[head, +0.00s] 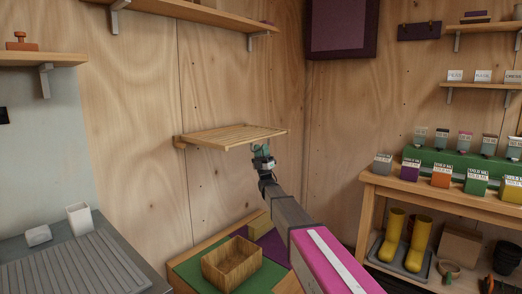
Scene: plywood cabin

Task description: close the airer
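The airer (222,136) is a slatted wooden rack on the plywood back wall. It stands out from the wall, roughly level, with a wooden piece at its left end against the wall. My arm reaches up from the lower right, and my gripper (262,152) is just below the airer's front edge, towards its right end. The gripper looks very near the rack, but I cannot tell whether it touches. Its fingers are small and dark, partly against the rack's edge, so their opening does not show clearly.
Below stands a low surface with a green mat (197,271) and a wooden box (231,262). A grey ridged counter (75,268) is at left. A workbench (440,196) with labelled boxes is at right, yellow boots (406,240) under it. Shelves (205,12) hang above the airer.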

